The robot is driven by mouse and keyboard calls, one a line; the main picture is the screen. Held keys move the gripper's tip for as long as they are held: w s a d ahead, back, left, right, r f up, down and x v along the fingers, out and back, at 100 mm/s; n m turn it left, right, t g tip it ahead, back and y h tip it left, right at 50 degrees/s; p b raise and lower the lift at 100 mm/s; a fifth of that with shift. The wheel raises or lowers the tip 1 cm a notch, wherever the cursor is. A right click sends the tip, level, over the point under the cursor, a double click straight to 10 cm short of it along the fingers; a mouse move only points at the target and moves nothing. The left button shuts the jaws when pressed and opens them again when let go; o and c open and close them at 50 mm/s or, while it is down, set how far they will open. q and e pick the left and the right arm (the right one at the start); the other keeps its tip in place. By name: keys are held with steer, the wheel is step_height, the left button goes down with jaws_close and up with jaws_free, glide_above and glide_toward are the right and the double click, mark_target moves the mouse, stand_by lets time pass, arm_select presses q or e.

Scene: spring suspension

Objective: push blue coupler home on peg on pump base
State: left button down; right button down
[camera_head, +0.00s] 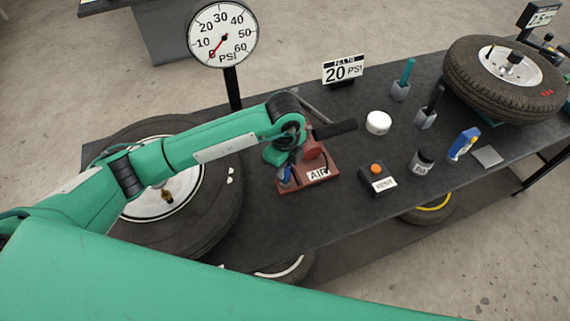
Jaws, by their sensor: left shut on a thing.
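The red pump base (322,166) with its "AIR" label sits on the dark table, and a dark pump handle (335,129) sticks out above it. The blue coupler (286,174) shows as a small blue patch at the left end of the base, low under my left gripper (284,167). My left gripper is shut on the coupler and points down there. My own wrist hides most of the coupler and the peg, so I cannot tell how far the coupler sits on the peg. My right gripper is out of view.
A large tire (222,205) lies left, under my left arm. A PSI gauge (222,35) stands behind it, its needle low. A reset box with an orange button (378,181), a white jar (378,122) and a dark jar (421,162) stand right. Another tire (470,85) lies far right.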

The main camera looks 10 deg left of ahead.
arm_select(q)
steer(key=shift+f, duration=0.3)
steer(key=shift+f+b, duration=0.9)
steer(key=c, duration=1.1)
jaws_free()
steer(key=shift+r, duration=0.15)
steer(key=shift+r+p, duration=2.3)
steer(key=shift+r, duration=1.1)
